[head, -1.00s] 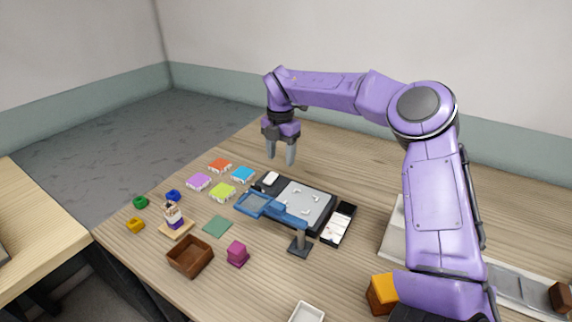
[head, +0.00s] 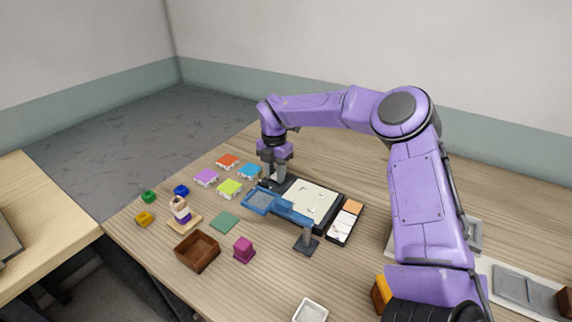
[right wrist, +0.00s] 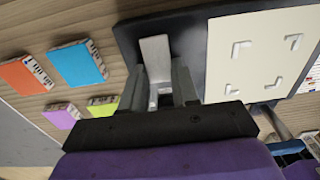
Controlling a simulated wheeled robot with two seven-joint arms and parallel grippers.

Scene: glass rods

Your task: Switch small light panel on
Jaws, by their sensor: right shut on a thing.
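The small light panel (head: 308,203) is a flat black-framed box on the table, with a bright cream face bearing corner marks. It also shows in the right wrist view (right wrist: 262,75). At its left end is a pale rocker-like switch (right wrist: 155,52). My right gripper (head: 274,179) is down at that end of the panel. In the right wrist view its fingers (right wrist: 164,90) are shut on the switch, which sticks out past them. In the head view the gripper hides the switch. My left gripper is in neither view.
A blue magnifier on a stand (head: 264,201) reaches over the panel's front edge. Orange (head: 227,161), blue (head: 250,171), purple (head: 206,177) and lime (head: 229,188) tiles lie left of the gripper. A narrow black tray (head: 344,224) stands right of the panel.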

